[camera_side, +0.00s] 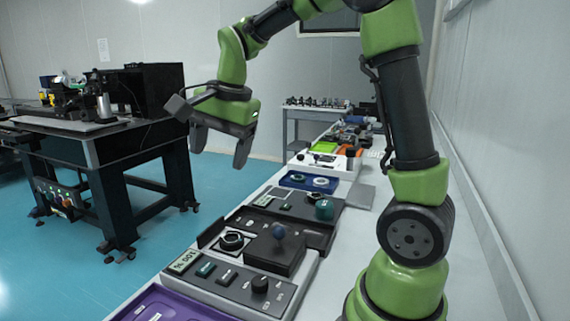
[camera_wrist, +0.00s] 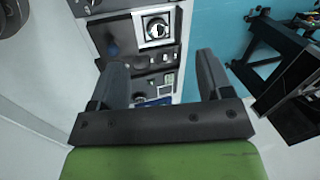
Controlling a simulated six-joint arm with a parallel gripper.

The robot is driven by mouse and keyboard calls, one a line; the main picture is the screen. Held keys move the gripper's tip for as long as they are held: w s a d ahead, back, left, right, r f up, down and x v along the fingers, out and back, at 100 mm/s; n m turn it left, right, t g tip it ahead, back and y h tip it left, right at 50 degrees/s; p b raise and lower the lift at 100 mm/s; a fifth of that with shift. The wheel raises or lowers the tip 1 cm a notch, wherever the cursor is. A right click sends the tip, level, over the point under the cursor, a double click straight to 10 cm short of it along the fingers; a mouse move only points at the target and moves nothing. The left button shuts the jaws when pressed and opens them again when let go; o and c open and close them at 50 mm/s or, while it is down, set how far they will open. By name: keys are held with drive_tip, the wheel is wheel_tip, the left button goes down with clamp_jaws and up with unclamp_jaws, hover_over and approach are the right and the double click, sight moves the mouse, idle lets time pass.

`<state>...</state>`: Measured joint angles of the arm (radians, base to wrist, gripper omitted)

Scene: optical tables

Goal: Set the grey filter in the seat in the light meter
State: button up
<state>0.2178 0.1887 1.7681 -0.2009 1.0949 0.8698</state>
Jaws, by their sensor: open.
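My gripper (camera_side: 221,148) hangs open and empty, high above the floor to the left of the bench, with its fingers pointing down. In the wrist view my gripper (camera_wrist: 163,78) shows both fingers wide apart with nothing between them. The light meter (camera_side: 218,285) seems to be the grey console with a lit "100 %" display at the bench's near end. A round dark-rimmed seat (camera_side: 232,241) is behind its display; it also shows in the wrist view (camera_wrist: 158,29). Round ring-like pieces (camera_side: 320,181) lie in a blue tray; I cannot tell which is the grey filter.
A dark box with a blue ball-like knob (camera_side: 279,231) stands beside the seat. A dark console with a green knob (camera_side: 324,209) lies between it and the blue tray (camera_side: 309,189). A purple tray (camera_side: 165,308) is nearest. Air around my gripper is clear.

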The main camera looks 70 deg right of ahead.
drive_tip(key=s+a+r+n+t+y, duration=0.1)
drive_tip(key=s+a+n+t, duration=0.1)
drive_tip(key=s+a+n, duration=0.2)
drive_tip(key=s+a+r+n+t, duration=0.1)
drive_tip(key=s+a+n, duration=0.3)
drive_tip(key=s+n, duration=0.4)
drive_tip(key=s+t, duration=0.1)
drive_tip(key=s, duration=0.3)
drive_tip(key=shift+s+a+r+y, duration=0.15)
drive_tip(key=shift+r+y, duration=0.15)
drive_tip(key=shift+y, duration=0.1)
